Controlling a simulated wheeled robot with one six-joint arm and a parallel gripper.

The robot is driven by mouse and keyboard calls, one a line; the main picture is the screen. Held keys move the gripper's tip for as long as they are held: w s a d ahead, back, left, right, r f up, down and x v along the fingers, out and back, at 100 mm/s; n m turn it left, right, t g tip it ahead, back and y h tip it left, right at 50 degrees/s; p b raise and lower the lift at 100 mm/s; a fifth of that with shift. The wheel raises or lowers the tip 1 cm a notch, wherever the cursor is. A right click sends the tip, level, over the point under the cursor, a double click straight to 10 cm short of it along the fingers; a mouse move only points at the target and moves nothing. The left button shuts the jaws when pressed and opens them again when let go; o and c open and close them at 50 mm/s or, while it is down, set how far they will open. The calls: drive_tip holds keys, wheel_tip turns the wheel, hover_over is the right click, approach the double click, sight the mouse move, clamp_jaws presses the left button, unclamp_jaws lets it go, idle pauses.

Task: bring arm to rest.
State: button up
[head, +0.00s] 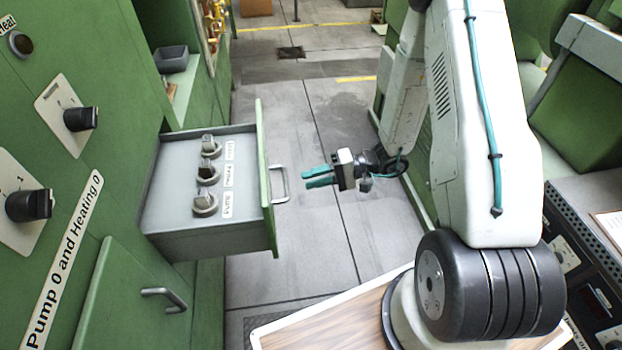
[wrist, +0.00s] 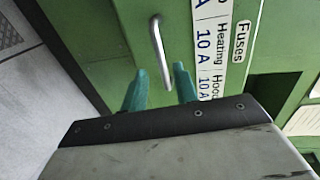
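My gripper (head: 304,177) has two teal fingers and is raised over the floor aisle, pointing left at the open drawer. In the wrist view the gripper's fingers (wrist: 160,86) are apart with nothing between their tips. The green drawer (head: 265,190) is pulled out of the left cabinet. Its metal handle (head: 281,183) is just left of the fingertips and looks apart from them. In the wrist view the handle (wrist: 160,52) is ahead of the gap between the fingers.
Several grey knobs (head: 207,173) stand in the drawer. The left green cabinet has black rotary switches (head: 80,118) and a closed door with a handle (head: 165,298). A control panel (head: 590,240) stands at right. The grey floor (head: 310,245) between is clear.

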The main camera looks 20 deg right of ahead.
idle(0.3)
drive_tip(key=s+d+r+n+g+h, duration=0.1)
drive_tip(key=s+d+r+h, duration=0.1)
drive_tip(key=s+r+h, duration=0.5)
drive_tip(key=s+d+r+n+g+h, duration=0.1)
drive_tip(key=s+r+h, duration=0.7)
drive_tip(key=s+r, duration=0.8)
drive_tip(key=shift+d+r+n, duration=0.3)
drive_tip(key=shift+d+r, duration=0.15)
drive_tip(key=shift+r, duration=3.7)
drive_tip(key=shift+s+d, duration=0.1)
drive_tip(key=shift+s, duration=0.05)
